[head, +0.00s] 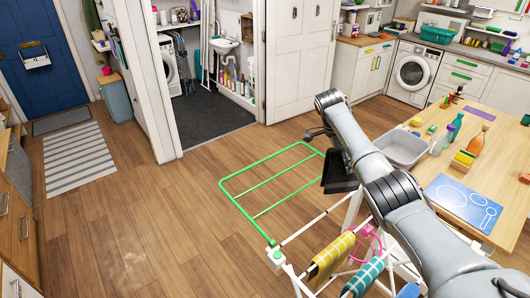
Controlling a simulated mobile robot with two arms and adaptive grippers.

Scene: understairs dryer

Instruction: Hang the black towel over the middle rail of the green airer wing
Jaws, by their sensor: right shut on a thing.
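The green airer wing (236,208) is folded out flat above the wooden floor in the head view, with thin green rails across it. The black towel (338,178) hangs at the right end of the wing, partly behind my right arm. I cannot tell whether it touches a rail. My right gripper (319,133) is shut on the black towel, just above it and beyond the wing's far right corner. The forearm hides part of the grip. My left gripper is not in view.
The airer's white body (277,257) carries a yellow checked cloth (331,257) and a teal checked cloth (363,279). A wooden table (480,205) with a grey basin (401,149) and bottles stands at right. Floor left of the wing is clear.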

